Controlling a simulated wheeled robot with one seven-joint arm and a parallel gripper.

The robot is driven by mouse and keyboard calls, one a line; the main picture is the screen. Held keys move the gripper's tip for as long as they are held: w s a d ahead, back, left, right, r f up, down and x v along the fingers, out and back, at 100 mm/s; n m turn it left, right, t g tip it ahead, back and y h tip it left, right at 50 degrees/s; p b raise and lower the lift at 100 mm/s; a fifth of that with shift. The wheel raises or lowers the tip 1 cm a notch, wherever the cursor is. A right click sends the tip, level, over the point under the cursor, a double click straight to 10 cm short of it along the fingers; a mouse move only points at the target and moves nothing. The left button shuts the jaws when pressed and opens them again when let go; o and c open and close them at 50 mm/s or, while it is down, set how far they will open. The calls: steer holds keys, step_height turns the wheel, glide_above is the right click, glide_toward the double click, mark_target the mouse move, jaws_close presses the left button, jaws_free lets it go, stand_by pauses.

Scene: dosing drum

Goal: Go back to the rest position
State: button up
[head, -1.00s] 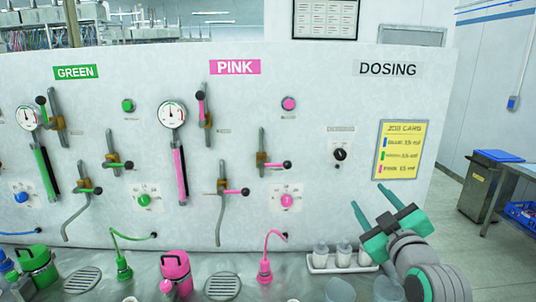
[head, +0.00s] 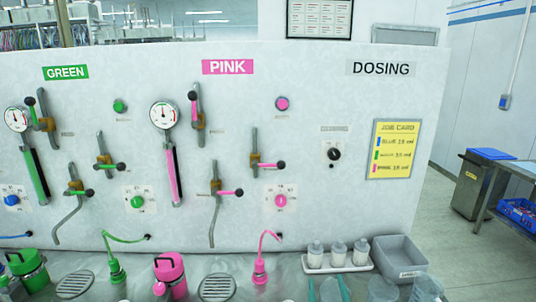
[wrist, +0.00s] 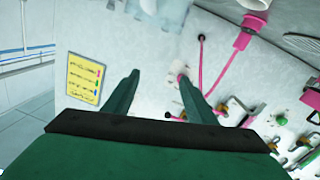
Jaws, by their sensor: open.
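My gripper (wrist: 158,76) is open, with nothing between its two green fingers in the wrist view. Its fingertips (head: 328,289) show only at the bottom edge of the head view, in front of the bench; the rest of the arm is out of that view. The fingers point toward the white panel (head: 330,95), apart from it as far as I can tell.
A white tray with several small bottles (head: 338,250) and a grey bin (head: 400,258) stand on the bench. Clear cups (head: 425,288) are near its front edge. A pink canister (head: 170,272) and green canister (head: 28,268) are left.

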steer(key=s+a+f+m+g, duration=0.1)
steer(key=s+a+f+m, duration=0.1)
steer(key=s+a+f, duration=0.5)
steer(key=s+a+f+m, duration=0.1)
steer(key=s+a+f, duration=0.3)
steer(key=s+f, duration=0.7)
steer(key=s+a, duration=0.2)
steer(key=s, duration=1)
steer(key=s+a+n+g+y, duration=0.1)
steer(key=s+a, duration=0.1)
steer(key=s, duration=1)
steer(key=shift+s+a, duration=0.25)
steer(key=shift+a, duration=0.15)
steer(key=shift+d, duration=0.15)
steer(key=c, duration=0.5)
steer(key=shift+w, duration=0.1)
